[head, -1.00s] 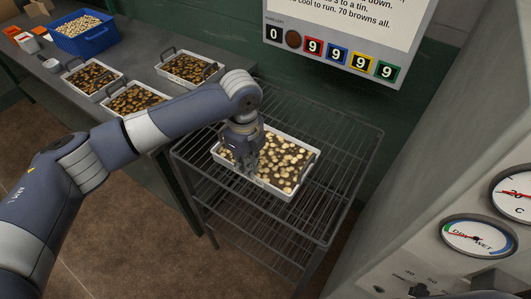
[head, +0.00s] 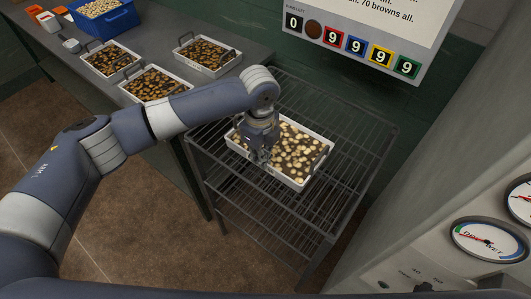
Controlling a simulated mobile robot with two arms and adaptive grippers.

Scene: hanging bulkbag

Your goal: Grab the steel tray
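A pale steel tray (head: 289,178) of light and browned round pieces sits on the top shelf of a wire rack in the head view. A dark handle (head: 320,160) stands at its right end. My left gripper (head: 262,157) points down at the tray's left end, its fingers low against or just over that end. The wrist and fingers hide the left end, including any handle there. I cannot tell whether the fingers are open or shut, or touch the tray. My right gripper is not in view.
The wire rack (head: 350,125) has free shelf around the tray. Several similar trays, one (head: 112,58) at the left, stand on a grey table beside a blue crate (head: 105,20). A sign board (head: 375,35) hangs behind the rack. A grey cabinet with gauges (head: 489,240) is at right.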

